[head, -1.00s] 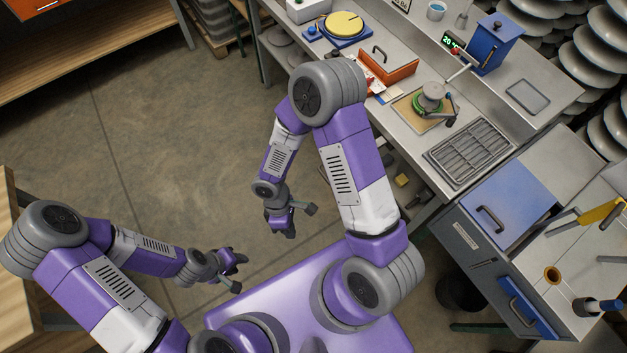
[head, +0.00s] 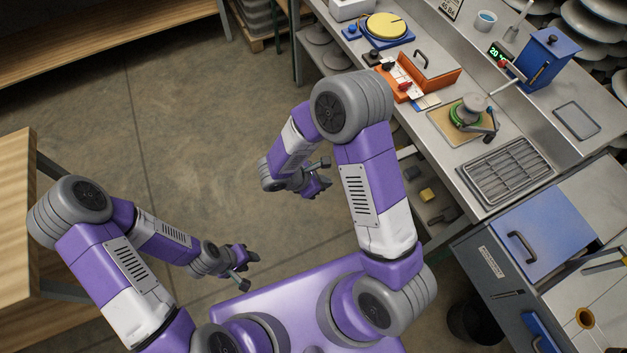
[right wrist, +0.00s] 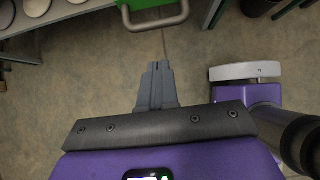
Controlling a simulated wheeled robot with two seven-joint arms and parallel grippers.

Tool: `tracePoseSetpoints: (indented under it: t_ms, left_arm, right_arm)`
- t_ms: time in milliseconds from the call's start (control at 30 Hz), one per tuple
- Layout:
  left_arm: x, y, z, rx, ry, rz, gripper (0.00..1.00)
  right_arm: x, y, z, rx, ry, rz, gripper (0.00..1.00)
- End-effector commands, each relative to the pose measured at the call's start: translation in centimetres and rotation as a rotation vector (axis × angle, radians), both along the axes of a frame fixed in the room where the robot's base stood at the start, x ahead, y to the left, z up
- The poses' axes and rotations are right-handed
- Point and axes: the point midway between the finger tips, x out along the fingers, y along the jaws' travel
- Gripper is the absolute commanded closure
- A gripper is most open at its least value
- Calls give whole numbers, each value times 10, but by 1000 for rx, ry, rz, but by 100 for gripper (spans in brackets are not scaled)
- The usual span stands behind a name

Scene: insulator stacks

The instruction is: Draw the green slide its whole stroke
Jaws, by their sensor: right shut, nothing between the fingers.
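A green slide front (right wrist: 128,20) with a grey bar handle (right wrist: 155,22) shows at the top edge of the right wrist view; the rest of it is cut off. My right gripper (right wrist: 157,66) is shut and empty, its fingers pointing toward the handle with a gap of floor between. In the head view, my right gripper (head: 322,185) is beside the bench's front, over the floor. I cannot make out the slide in the head view, where my right arm covers part of the bench front. My left gripper (head: 248,268) hangs over the floor, away from the bench; its jaw opening is unclear.
The steel bench (head: 425,125) carries an orange box (head: 435,75), a green-based fixture (head: 468,115) and a slotted tray (head: 507,170). A blue-topped cabinet (head: 560,225) stands at right. A wooden table (head: 15,200) is at left. The floor between is clear.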

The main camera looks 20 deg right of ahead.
Motion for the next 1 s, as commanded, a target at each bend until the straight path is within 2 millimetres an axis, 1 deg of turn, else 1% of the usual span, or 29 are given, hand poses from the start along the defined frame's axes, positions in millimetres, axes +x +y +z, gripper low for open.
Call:
tracePoseSetpoints:
  t_ms: [33, 67, 100, 200, 300, 433, 833, 933, 1000]
  left_arm:
    - [0, 0, -5, 0, 0, 0, 62]
    - [0, 0, -7, 0, 0, 0, 62]
    - [0, 0, -7, 0, 0, 0, 62]
    - [0, 0, -8, 0, 0, 0, 62]
    - [0, 0, -9, 0, 0, 0, 62]
    - [0, 0, -10, 0, 0, 0, 62]
    - [0, 0, -10, 0, 0, 0, 62]
    - [0, 0, -11, 0, 0, 0, 62]
    - [0, 0, -12, 0, 0, 0, 62]
  right_arm:
    - [0, -7, -11, 1, 3, -3, 100]
    - [0, -11, -15, 1, 3, -3, 100]
    - [1, -19, -14, 0, -1, -6, 100]
    - [2, -32, -15, 1, 0, -4, 100]
    - [3, -41, -17, 2, -1, -3, 100]
    - [3, -47, -18, 2, 0, -2, 100]
    - [3, -49, -17, 1, 0, -2, 100]
    - [4, -57, -17, 1, -1, -4, 100]
    - [5, -67, -18, 1, -2, -4, 100]
